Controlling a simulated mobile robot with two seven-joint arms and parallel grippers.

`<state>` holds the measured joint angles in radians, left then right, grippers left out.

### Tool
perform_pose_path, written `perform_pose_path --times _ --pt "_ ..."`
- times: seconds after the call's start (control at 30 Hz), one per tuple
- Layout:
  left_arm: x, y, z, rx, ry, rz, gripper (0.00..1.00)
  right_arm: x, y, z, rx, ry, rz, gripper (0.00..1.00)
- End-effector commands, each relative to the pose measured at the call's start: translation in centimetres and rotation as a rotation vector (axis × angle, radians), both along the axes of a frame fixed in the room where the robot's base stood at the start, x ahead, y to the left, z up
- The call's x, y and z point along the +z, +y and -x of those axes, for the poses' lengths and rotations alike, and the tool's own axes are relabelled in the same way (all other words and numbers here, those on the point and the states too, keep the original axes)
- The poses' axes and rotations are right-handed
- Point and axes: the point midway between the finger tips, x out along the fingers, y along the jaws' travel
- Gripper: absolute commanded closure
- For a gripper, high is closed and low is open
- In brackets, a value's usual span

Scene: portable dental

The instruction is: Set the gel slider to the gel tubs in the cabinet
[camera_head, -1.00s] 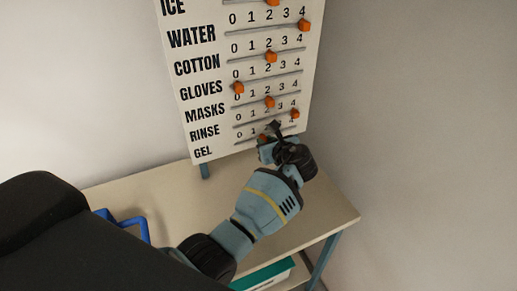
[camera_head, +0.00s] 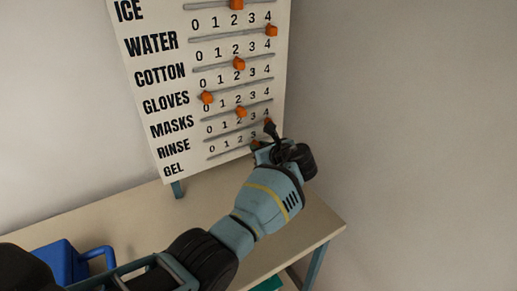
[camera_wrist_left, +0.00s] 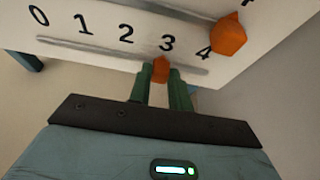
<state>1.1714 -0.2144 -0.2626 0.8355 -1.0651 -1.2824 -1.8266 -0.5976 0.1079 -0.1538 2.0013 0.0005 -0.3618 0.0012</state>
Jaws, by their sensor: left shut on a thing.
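The gel slider is a small orange knob (camera_wrist_left: 160,70) on the lowest slot of the white board (camera_head: 150,120). In the left wrist view it stands just below the 3, slightly to its left. My left gripper (camera_wrist_left: 160,84) is shut on it, with one green finger on each side. In the head view the gel slider (camera_head: 255,144) is partly hidden by my left gripper (camera_head: 263,149), at the board's lower right. My right gripper is not in view. No gel tubs or cabinet interior can be made out.
The rinse knob (camera_wrist_left: 228,36) sits close above, at its 4. Other orange knobs, such as the masks knob (camera_head: 241,112), sit on the slots above. The board stands on a beige tabletop (camera_head: 140,212). A blue box (camera_head: 62,262) is at the lower left. The wall is at right.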

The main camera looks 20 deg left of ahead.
Motion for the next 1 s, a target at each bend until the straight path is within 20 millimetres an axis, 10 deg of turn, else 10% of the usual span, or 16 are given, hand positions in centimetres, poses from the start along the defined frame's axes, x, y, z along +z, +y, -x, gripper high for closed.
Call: perform_pose_path --times 0.07,0.1,0.27,1.0 --pt "-0.5 0.0 0.1 0.002 0.009 0.001 1.0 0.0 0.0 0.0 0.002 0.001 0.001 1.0" --pt "-0.4 0.0 0.1 0.001 0.009 0.002 0.78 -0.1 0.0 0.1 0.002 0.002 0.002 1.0" --pt "-0.3 0.0 0.1 0.001 0.005 0.001 0.58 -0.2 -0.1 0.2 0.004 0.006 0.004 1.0" --pt "2.6 -4.4 3.7 -0.001 -0.001 0.002 0.58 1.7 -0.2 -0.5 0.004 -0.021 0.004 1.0"
